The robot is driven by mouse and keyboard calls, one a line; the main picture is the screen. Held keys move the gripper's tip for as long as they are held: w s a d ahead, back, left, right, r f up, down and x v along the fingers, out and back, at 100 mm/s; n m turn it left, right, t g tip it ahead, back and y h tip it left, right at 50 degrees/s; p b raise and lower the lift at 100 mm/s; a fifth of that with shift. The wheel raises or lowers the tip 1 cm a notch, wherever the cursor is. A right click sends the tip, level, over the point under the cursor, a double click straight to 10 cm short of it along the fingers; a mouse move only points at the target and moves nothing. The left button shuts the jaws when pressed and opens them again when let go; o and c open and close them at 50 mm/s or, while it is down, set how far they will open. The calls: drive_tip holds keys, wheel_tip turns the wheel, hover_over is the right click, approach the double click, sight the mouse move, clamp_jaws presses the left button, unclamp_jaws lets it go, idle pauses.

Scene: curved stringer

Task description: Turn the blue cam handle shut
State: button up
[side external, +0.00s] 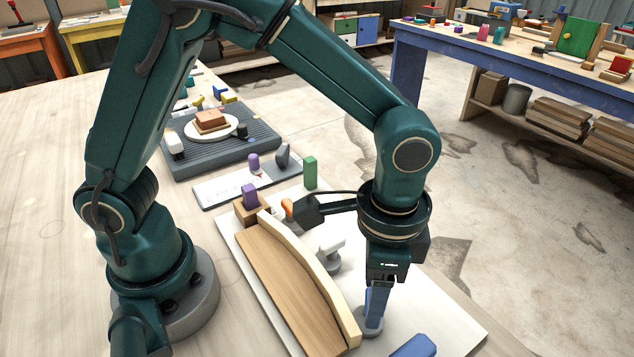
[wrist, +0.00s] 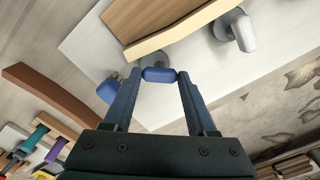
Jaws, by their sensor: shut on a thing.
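The blue cam handle (wrist: 159,74) lies between the two fingertips of my gripper (wrist: 159,77) in the wrist view, and the fingers are shut on it. In the side view my gripper (side external: 376,306) points down beside the near end of the curved strip. The round grey cam base (side external: 369,328) shows under the fingers. The pale curved strip (side external: 309,271) lies along the brown wood board (side external: 278,280). The cam sits close to the strip's end; my fingers hide whether it touches.
Another blue piece (side external: 413,347) lies at the front edge. A green block (side external: 310,172) and a purple block (side external: 249,194) stand behind. The white panel (side external: 440,318) is bare to the right.

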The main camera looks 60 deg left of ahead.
drive_tip(key=m, duration=0.5)
drive_tip(key=shift+m, duration=0.3)
drive_tip(key=shift+r+m, duration=0.1)
drive_tip(key=shift+m, duration=2)
drive_tip(key=o, duration=1.4)
drive_tip(key=shift+c, duration=0.2)
drive_tip(key=shift+r, duration=2.55)
